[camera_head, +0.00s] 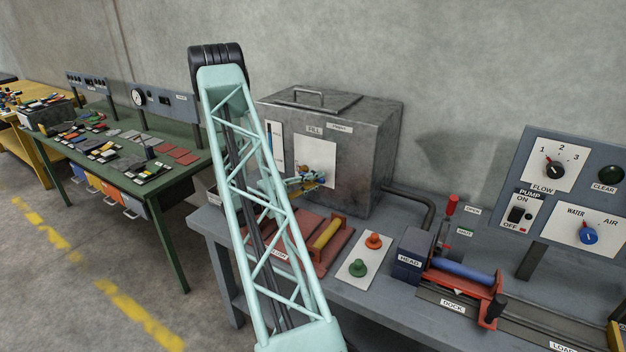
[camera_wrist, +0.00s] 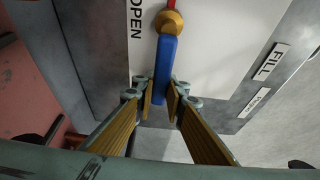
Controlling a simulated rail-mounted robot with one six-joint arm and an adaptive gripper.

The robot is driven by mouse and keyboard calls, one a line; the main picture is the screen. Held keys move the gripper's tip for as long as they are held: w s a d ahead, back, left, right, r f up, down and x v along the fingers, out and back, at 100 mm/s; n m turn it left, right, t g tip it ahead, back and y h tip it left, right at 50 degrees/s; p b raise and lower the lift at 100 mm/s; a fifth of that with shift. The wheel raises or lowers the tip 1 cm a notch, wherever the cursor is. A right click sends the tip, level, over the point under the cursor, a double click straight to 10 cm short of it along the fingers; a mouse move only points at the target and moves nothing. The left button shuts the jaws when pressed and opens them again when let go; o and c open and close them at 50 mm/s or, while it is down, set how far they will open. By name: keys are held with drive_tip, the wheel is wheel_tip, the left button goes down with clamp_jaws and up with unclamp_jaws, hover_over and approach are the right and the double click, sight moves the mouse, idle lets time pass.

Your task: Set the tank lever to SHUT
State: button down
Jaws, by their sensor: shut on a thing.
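The tank (camera_head: 370,150) is a grey metal box on the bench, with a white plate (camera_head: 327,150) on its front. Its lever has a blue handle (camera_wrist: 167,62) running from a brass-coloured pivot knob (camera_wrist: 170,21), with a red part (camera_wrist: 172,4) beyond. The word OPEN (camera_wrist: 137,18) is beside the knob; no SHUT label is readable. My gripper (camera_wrist: 160,98) has its two fingers closed on the handle's free end, one on each side. In the head view my gripper (camera_head: 312,181) is at the plate, and the lever is hard to make out there.
A red fixture with a yellow roller (camera_head: 326,233) and a plate with orange (camera_head: 374,241) and green knobs (camera_head: 357,268) stand below the tank. A pipe (camera_head: 412,202) leaves its right side. A dock with a blue roller (camera_head: 463,270) lies right. A green table (camera_head: 170,190) stands left.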

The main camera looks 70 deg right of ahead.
drive_tip(key=c, duration=2.6)
unclamp_jaws()
drive_tip(key=shift+w+a, duration=0.1)
drive_tip(key=shift+a, duration=0.05)
drive_tip(key=v, duration=1.1)
drive_tip(key=shift+w+a, duration=0.2)
drive_tip(key=shift+a, duration=0.1)
drive_tip(key=shift+r, duration=0.1)
